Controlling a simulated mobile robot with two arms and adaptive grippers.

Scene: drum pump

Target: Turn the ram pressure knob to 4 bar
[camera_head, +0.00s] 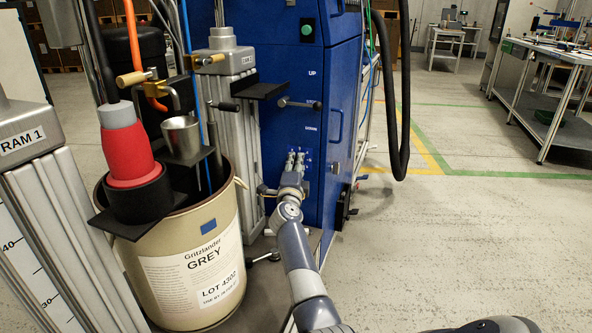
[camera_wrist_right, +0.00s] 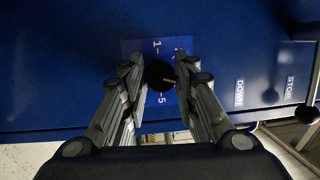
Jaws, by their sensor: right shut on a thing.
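The ram pressure knob (camera_wrist_right: 160,75) is a round black knob on a blue scale plate (camera_wrist_right: 130,47) in the right wrist view. The marks 1 and 5 are readable beside it, and a light pointer line shows on its face. Its exact setting is too small to tell. My right gripper (camera_wrist_right: 159,80) is shut on the knob, with one finger on either side. In the head view my right gripper (camera_head: 295,160) is at the front of the blue cabinet (camera_head: 285,80), and it hides the knob there. My left gripper is not in view.
A black lever handle (camera_head: 298,103) sticks out just above my right gripper. A cream drum (camera_head: 205,270) labelled GREY and a grey ram column (camera_head: 232,130) stand to the left. Black hoses (camera_head: 402,120) hang to the right.

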